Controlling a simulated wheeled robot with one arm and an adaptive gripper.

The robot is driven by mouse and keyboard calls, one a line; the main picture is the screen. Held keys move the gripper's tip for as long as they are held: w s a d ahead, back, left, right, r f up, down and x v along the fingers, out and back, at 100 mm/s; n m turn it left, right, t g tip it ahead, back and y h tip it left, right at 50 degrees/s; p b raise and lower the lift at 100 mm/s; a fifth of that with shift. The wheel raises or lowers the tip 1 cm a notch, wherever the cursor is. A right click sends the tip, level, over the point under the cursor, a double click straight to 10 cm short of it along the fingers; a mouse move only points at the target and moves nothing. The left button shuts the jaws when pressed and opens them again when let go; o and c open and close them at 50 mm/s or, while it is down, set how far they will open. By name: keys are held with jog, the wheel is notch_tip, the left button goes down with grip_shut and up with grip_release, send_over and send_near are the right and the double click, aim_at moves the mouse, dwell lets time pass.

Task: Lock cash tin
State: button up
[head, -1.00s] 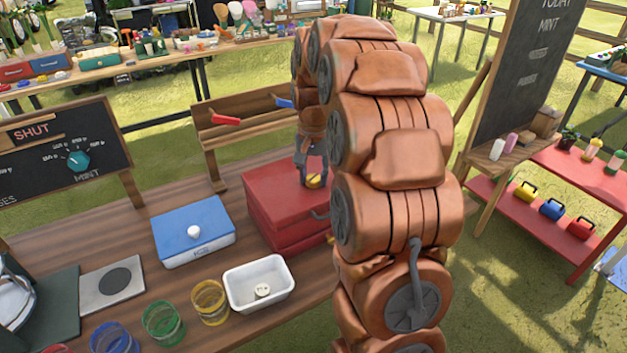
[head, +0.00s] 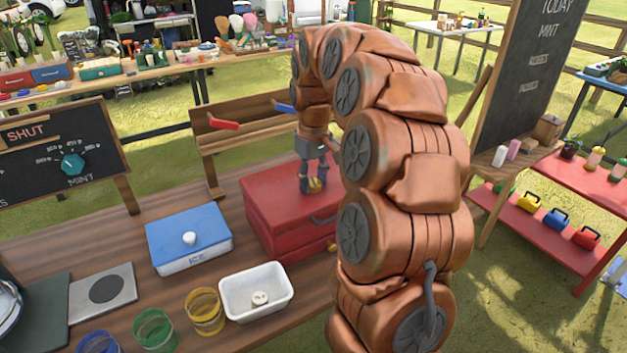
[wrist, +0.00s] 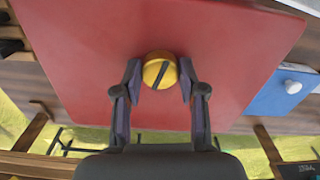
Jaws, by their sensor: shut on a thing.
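The red cash tin (head: 280,207) stands on the wooden table with its lid down and a dark handle on its front. A round yellow knob with a dark slot (wrist: 160,70) sits on the lid's top. My gripper (head: 314,185) reaches down onto the lid from above. In the wrist view its two fingertips (wrist: 160,76) are on either side of the knob, closed on it. The slot runs at a slant in that view. A small yellow part (head: 331,246) shows low on the tin's front, partly hidden by my arm.
A blue-lidded ICE box (head: 190,240) stands left of the tin. A white tray (head: 256,309) with a small round item and coloured glasses (head: 205,311) are in front. A wooden rack (head: 240,140) with red and blue levers stands behind. My arm covers the table's right side.

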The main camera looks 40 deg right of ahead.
aim_at(313, 182)
jog(key=shift+n, duration=1.6)
jog(key=o, duration=1.1)
jog(key=shift+o, duration=0.2)
jog(key=shift+r, duration=0.1)
notch_tip(313, 182, up, 12)
jog(key=shift+a, duration=0.1)
